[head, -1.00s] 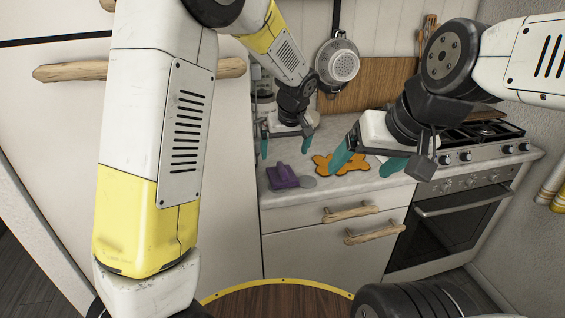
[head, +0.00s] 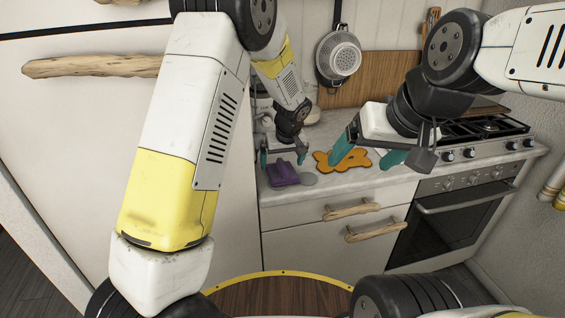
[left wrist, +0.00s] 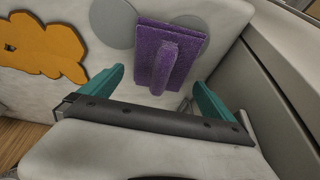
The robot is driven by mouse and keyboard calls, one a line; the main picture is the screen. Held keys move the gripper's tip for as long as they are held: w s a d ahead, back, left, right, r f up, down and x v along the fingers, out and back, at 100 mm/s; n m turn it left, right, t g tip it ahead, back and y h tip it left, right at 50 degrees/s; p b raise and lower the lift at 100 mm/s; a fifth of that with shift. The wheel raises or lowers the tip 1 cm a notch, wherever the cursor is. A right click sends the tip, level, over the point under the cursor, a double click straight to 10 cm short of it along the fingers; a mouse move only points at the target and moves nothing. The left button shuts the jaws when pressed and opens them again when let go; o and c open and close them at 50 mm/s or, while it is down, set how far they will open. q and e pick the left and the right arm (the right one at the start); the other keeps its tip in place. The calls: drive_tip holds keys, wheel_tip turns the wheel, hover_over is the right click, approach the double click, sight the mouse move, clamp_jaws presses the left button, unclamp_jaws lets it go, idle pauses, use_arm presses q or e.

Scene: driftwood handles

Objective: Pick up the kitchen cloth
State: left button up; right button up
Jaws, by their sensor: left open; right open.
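The purple kitchen cloth (head: 284,174) lies on the counter near its left front end. In the left wrist view the cloth (left wrist: 187,50) is a flat rectangle with a raised ridge along its middle. My left gripper (head: 282,158) is open and empty just above the cloth. In the left wrist view its teal fingers (left wrist: 160,80) are spread wide, with the cloth ahead of and between them, apart from both. My right gripper (head: 368,154) is open and empty above the counter, over the orange piece.
A flat orange shape (head: 325,163) lies right of the cloth, and a grey disc (head: 309,180) lies beside it. The stove (head: 490,130) is at the right. Drawers with driftwood handles (head: 350,209) are below the counter (head: 345,184). A colander (head: 338,58) hangs behind.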

use_arm(q)
drive_tip(key=shift+x, duration=1.15)
drive_tip(key=c, duration=1.3)
drive_tip(key=shift+r, duration=0.1)
drive_tip(key=shift+w+d+r, duration=0.1)
drive_tip(key=shift+d+r, duration=0.25)
drive_tip(key=shift+d, duration=0.05)
wheel_tip(320, 180, up, 7)
drive_tip(key=shift+d+f, duration=0.1)
drive_tip(key=shift+f, duration=0.15)
drive_tip(key=w+d, duration=0.1)
drive_tip(key=d, duration=0.5)
drive_tip(key=w+d, duration=0.2)
drive_tip(key=d, duration=0.4)
drive_tip(key=w+d, duration=0.1)
drive_tip(key=d, duration=0.5)
drive_tip(key=shift+w+d+f, duration=0.2)
drive_tip(key=shift+w+d, duration=0.05)
drive_tip(key=shift+w, duration=0.05)
